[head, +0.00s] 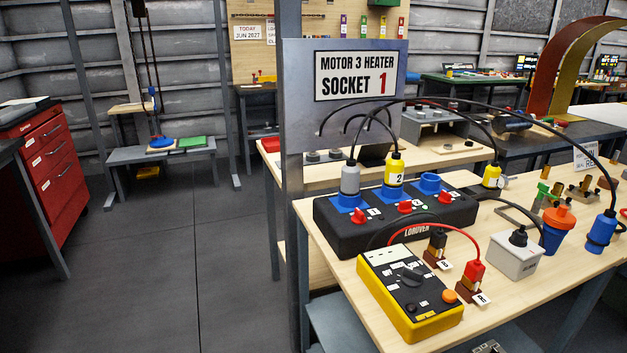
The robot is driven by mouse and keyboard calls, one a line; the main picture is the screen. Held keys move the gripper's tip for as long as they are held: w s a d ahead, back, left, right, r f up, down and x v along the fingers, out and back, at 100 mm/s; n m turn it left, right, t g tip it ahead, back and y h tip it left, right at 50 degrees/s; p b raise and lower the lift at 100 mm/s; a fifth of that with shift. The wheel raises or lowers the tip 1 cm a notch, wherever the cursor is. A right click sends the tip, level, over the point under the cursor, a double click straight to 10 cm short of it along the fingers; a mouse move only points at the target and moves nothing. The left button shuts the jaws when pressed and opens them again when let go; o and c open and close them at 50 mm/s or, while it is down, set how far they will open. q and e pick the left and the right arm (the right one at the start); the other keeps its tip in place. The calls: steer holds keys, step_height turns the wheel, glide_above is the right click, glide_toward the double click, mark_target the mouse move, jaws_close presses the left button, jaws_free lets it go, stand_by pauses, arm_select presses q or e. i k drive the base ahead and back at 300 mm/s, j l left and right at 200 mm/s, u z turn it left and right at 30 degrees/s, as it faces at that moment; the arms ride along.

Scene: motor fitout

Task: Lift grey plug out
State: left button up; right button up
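The grey plug (350,178) stands upright in the leftmost blue socket (348,203) of a black socket box (340,230). A dark cable rises from its top. A yellow plug (396,172) marked 2 stands in the middle blue socket (396,193). The right blue socket (430,184) has no plug in it. Red knobs (358,216) sit in front of the sockets. A sign (356,75) behind reads "MOTOR 3 HEATER SOCKET 1". I cannot make out either of my grippers in this view.
A yellow multimeter (410,295) lies in front of the box, with red (471,276) and black (437,245) probes beside it. Cables arch above the box.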

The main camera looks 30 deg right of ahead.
mark_target(350, 176)
steer(key=i+j, duration=0.55)
steer(key=i+j+z, duration=0.2)
steer(key=z, duration=0.25)
steer(key=i+j+z, duration=0.4)
steer(key=k+l, duration=0.05)
steer(key=k, duration=0.05)
